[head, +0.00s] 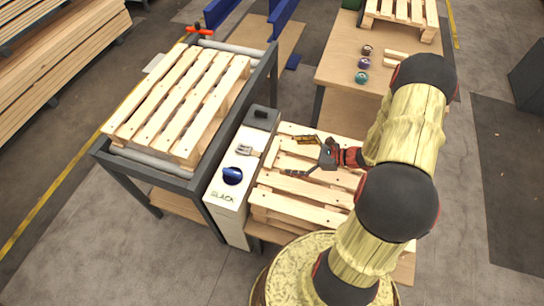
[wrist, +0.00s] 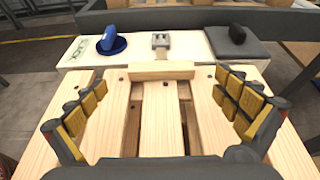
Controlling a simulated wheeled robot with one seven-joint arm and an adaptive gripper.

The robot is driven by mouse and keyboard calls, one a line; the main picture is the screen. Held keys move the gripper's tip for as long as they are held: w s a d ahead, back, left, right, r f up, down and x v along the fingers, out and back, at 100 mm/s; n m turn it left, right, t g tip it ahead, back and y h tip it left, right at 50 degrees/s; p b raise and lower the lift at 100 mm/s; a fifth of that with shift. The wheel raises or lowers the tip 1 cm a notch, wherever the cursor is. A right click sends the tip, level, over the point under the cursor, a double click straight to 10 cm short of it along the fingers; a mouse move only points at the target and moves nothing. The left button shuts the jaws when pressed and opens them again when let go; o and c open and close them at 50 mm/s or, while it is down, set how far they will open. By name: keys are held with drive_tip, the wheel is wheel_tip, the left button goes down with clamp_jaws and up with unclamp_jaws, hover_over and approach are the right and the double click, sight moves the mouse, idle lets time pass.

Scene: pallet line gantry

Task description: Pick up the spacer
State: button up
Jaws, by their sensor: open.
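A short pale wooden block (wrist: 161,71), which looks like the spacer, lies crosswise at the far end of the pallet's middle boards in the wrist view. I cannot make it out clearly in the head view. My gripper (head: 301,156) is open and empty above the low pallet (head: 285,197). In the wrist view its two fingers with yellow pads (wrist: 165,108) are spread wide, one on each side. The block appears beyond the fingertips, between their lines, and apart from them.
A white panel (head: 228,198) beside the pallet carries a blue round part (head: 232,175), a metal clasp (head: 246,150) and a black box (head: 262,117). Another pallet (head: 180,95) lies on the roller frame. The back table (head: 336,75) holds several small coloured parts and wooden pieces (head: 397,58).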

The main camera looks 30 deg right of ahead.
sight(273, 155)
drive_tip(key=b+x, duration=0.1)
drive_tip(key=x, duration=0.2)
drive_tip(key=b+x, duration=0.2)
drive_tip(key=x, duration=0.1)
drive_tip(key=shift+w+a+f, duration=0.1)
drive_tip(key=shift+w+f, duration=0.1)
drive_tip(key=shift+f, duration=0.35)
drive_tip(key=shift+w+a, duration=0.3)
drive_tip(key=shift+w, duration=0.05)
drive_tip(key=c, duration=0.3)
drive_tip(key=c, duration=0.5)
